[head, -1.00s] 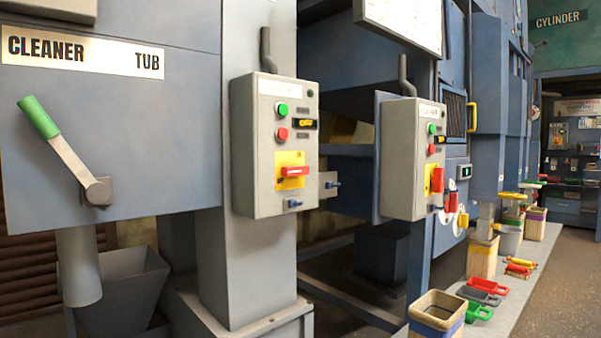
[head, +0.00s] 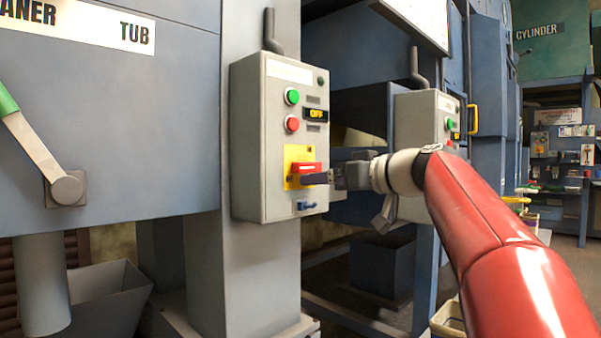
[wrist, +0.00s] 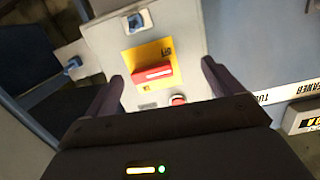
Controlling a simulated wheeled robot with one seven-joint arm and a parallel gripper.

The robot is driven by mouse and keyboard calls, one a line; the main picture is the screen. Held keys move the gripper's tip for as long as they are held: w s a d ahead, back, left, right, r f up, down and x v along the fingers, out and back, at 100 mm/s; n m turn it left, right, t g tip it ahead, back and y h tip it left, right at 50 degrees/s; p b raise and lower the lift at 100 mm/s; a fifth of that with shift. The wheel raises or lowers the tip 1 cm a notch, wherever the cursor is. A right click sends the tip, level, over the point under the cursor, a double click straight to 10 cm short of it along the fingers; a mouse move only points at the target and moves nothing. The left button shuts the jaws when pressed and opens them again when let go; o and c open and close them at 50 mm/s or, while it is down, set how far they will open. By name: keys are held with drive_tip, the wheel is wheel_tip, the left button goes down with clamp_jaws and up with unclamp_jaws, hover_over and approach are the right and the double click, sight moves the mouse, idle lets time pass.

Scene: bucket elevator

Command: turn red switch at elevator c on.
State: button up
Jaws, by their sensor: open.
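The red switch (head: 304,168) sits on a yellow plate (head: 291,155) low on the front of the nearer grey control box (head: 247,150). Its handle lies horizontal, and the box's small display (head: 316,115) reads OFF. The box's label is too small to read. My gripper (head: 318,178) is at the switch, one dark finger crossing just in front of its lower right part. In the wrist view the red switch (wrist: 152,74) lies between the two spread fingers of my gripper (wrist: 161,72), with a gap on each side. Contact cannot be told.
A green button (head: 292,96) and a red button (head: 291,124) sit above the switch, and a blue latch (head: 306,206) below it. A second grey control box (head: 413,112) stands behind my arm. A lever with a green handle (head: 6,100) is at the left.

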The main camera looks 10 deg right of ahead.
sight(307, 167)
drive_tip(key=shift+n+t+y, duration=0.5)
drive_tip(key=w+r+p, duration=0.1)
drive_tip(key=w, duration=0.1)
drive_tip(key=w+a+r, duration=0.1)
drive_tip(key=w, duration=0.2)
drive_tip(key=w+a+r+p, duration=0.1)
drive_tip(key=w, duration=0.1)
drive_tip(key=shift+w+a+r+p, duration=0.1)
drive_tip(key=shift+w+r+p, duration=0.05)
drive_tip(key=shift+w+p, duration=0.2)
drive_tip(key=c, duration=1)
